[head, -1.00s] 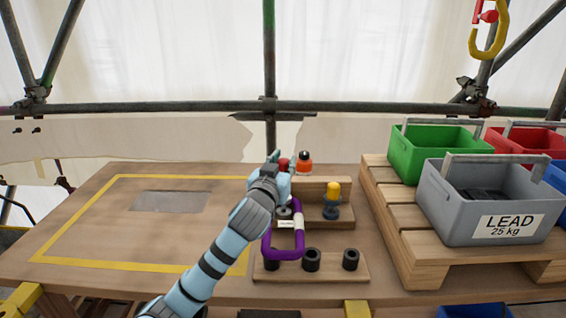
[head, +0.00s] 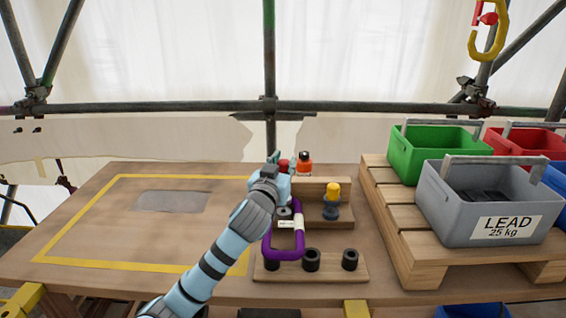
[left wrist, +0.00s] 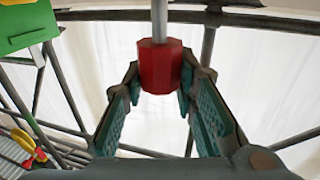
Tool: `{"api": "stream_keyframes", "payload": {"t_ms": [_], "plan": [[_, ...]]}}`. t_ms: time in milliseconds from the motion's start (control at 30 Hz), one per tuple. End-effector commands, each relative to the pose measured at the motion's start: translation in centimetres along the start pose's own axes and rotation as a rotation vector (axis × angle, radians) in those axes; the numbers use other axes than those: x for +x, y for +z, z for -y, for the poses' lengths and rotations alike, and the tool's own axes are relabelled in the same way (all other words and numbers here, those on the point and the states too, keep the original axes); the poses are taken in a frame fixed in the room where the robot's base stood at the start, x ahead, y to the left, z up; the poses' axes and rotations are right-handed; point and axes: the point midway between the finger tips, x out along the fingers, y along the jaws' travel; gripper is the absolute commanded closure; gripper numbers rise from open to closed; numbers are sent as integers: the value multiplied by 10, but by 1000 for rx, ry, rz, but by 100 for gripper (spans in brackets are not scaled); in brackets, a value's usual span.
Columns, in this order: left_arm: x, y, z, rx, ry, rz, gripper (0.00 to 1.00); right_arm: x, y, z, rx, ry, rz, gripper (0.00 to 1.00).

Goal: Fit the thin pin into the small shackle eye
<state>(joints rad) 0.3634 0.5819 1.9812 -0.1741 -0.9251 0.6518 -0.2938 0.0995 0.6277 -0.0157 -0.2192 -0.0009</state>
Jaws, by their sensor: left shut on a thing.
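My left gripper (head: 281,166) is over the back of the wooden rack, shut on a red-headed pin (head: 284,164). In the left wrist view its teal fingers (left wrist: 162,88) flank the red faceted head (left wrist: 160,66), and a thin grey shaft (left wrist: 159,18) runs out of the frame. A purple shackle (head: 268,243) with a white label stands at the rack, partly behind my left arm. I cannot make out its eyes, and the pin's tip is hidden. The pin looks apart from the shackle. My right gripper is not in view.
A yellow-topped pin (head: 333,197) and an orange-topped item (head: 305,162) stand at the rack. Black sockets (head: 311,260) line its front board. Crates, including a grey one (head: 445,205), sit on a pallet at right. The table's left side (head: 110,225) is clear.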

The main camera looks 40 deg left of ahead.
Motion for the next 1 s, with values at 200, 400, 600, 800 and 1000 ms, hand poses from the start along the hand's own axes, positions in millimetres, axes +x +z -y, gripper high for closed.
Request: {"api": "stream_keyframes", "payload": {"t_ms": [200, 400, 600, 800, 1000], "plan": [[0, 0, 0, 0, 0, 0, 100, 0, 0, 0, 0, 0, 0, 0], [0, 4, 0, 0, 0, 0, 100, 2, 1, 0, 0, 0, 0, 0], [0, 9, 0, 0, -1, 0, 100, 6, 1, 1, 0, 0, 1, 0], [0, 14, 0, 0, -1, 0, 100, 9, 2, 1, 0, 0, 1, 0], [0, 19, 0, -1, 0, 0, 100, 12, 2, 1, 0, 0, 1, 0]]}}
